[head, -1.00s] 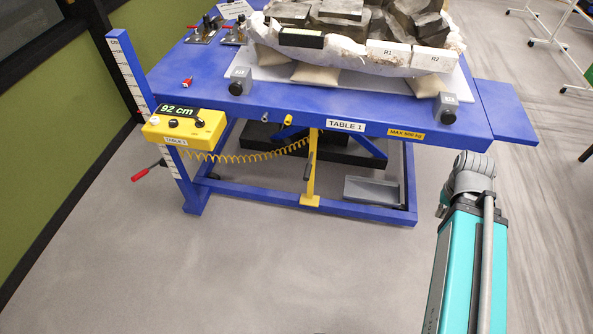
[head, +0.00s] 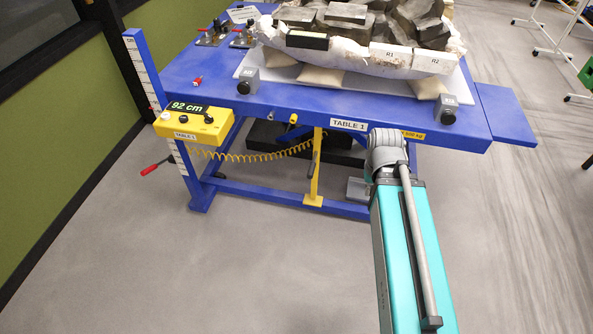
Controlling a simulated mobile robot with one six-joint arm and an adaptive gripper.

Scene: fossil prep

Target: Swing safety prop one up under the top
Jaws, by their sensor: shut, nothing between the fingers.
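The yellow prop (head: 317,170) stands nearly upright under the front of the blue table (head: 300,112), left of the TABLE 1 label. Its lower end is at the base rail, and its upper end reaches the front edge of the top. I cannot tell whether it touches the underside. A dark handle sits on its side. My arm reaches in from the lower right, its grey joint in front of the table edge, right of the prop. My gripper does not show; it is beyond or behind the arm.
A yellow control box (head: 193,124) reading 92 cm hangs at the left corner, with a coiled yellow cord (head: 245,156) running under the top. A red-handled lever (head: 152,168) sticks out left. A large fossil block in a white jacket (head: 345,55) rests on top. The floor in front is clear.

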